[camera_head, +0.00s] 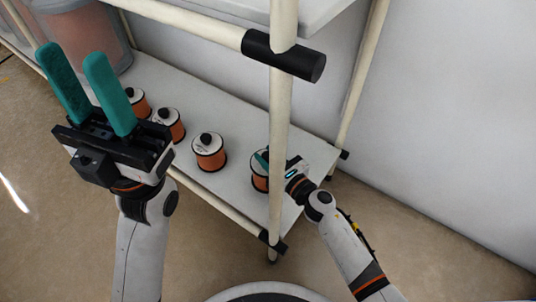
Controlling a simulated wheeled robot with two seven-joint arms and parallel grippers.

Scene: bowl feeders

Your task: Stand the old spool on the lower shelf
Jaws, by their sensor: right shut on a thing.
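My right gripper (264,160) is shut on a spool (258,184) with orange winding and a white top. This spool stands upright on the lower shelf (225,115), at its right end, and is partly hidden by the shelf post and my gripper. I cannot tell whether its base touches the shelf. Three more orange spools stand upright in a row to its left: a near one (209,158), a middle one (175,131) and a far one (144,109), partly behind my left gripper. My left gripper (74,53) is open and empty, raised in front of the shelf's left part.
A cream post (280,140) with black joints rises at the shelf's front right corner, close to my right gripper. A front rail (215,205) edges the shelf. The upper shelf (320,12) overhangs. A translucent bin (88,35) stands at the left.

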